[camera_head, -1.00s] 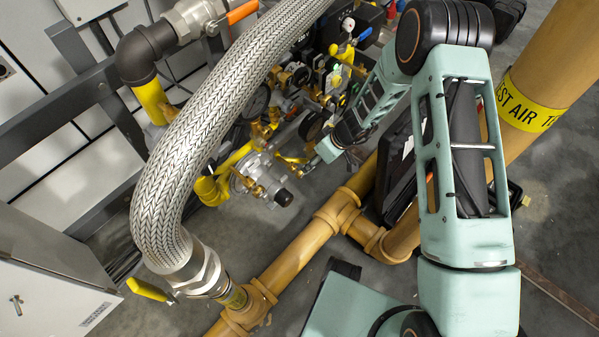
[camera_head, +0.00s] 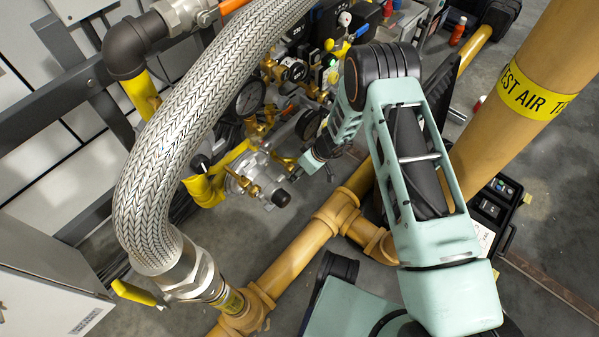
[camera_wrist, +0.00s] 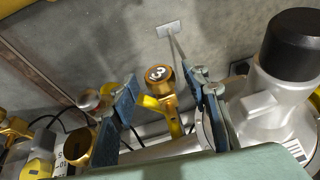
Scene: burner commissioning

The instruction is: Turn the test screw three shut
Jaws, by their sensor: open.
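The test screw three (camera_wrist: 158,75) is a brass cap marked "3" in the wrist view, on a brass stem with a yellow lever-like piece (camera_wrist: 158,104) beside it. My gripper (camera_wrist: 166,82) is open. Its two blue-grey fingers stand left and right of the screw, with visible gaps on both sides. I cannot tell whether the fingertips reach the screw's depth. In the head view my gripper (camera_head: 312,161) is small and partly hidden by my arm, next to the brass and yellow valve assembly (camera_head: 258,180). The screw cannot be made out there.
In the wrist view, a grey fitting with a black cap (camera_wrist: 292,45) stands close right, and another brass cap (camera_wrist: 78,147) sits at lower left. In the head view, a braided hose (camera_head: 170,140), yellow pipes (camera_head: 300,245) and a pressure gauge (camera_head: 250,97) crowd the area.

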